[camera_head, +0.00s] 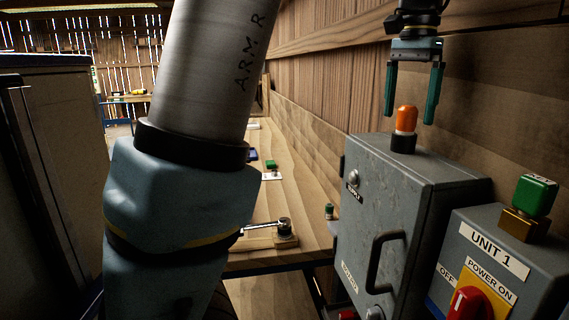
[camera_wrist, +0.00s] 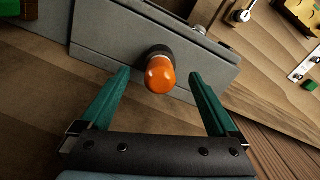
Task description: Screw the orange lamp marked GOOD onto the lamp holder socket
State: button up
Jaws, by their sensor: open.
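The orange lamp (camera_head: 406,119) stands upright in the black lamp holder socket (camera_head: 403,143) on top of a grey metal box (camera_head: 450,170). The lamp (camera_wrist: 160,74) and the dark socket (camera_wrist: 157,51) also show in the wrist view. No GOOD marking is readable on the lamp. My gripper (camera_head: 410,108) is above the box, pointing down, with its green fingers apart and empty. In the wrist view my gripper (camera_wrist: 160,80) has one finger on each side of the lamp, with gaps between. The fingertips look apart from the lamp.
A wooden wall (camera_head: 500,90) is behind the grey box. A workbench (camera_head: 295,180) with small parts runs at its left.

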notch_tip(320, 180, up, 15)
jog(key=w+a+f+n+t, duration=0.1)
jog(key=w+a+f+n, duration=0.2)
jog(key=w+a+f, duration=0.55)
jog(key=w+a+f+n, duration=0.1)
jog(key=a+f+n, duration=0.35)
jog(key=f, duration=0.85)
jog(key=s+a+f+n+b, duration=0.1)
jog(key=s+a+f, duration=0.3)
jog(key=f, duration=0.4)
jog(key=s+a+f+n+b, duration=0.1)
jog(key=s+a+f+b, duration=0.1)
jog(key=s+a+f, duration=0.3)
jog(key=s+a+f+n+b, duration=0.1)
jog(key=s+a+f, duration=0.3)
jog(key=a+f, duration=0.4)
jog(key=shift+s+f+t+b, duration=0.25)
jog(key=shift+f+b, duration=0.6)
jog(key=shift+f, duration=1.15)
jog(key=shift+a, duration=0.1)
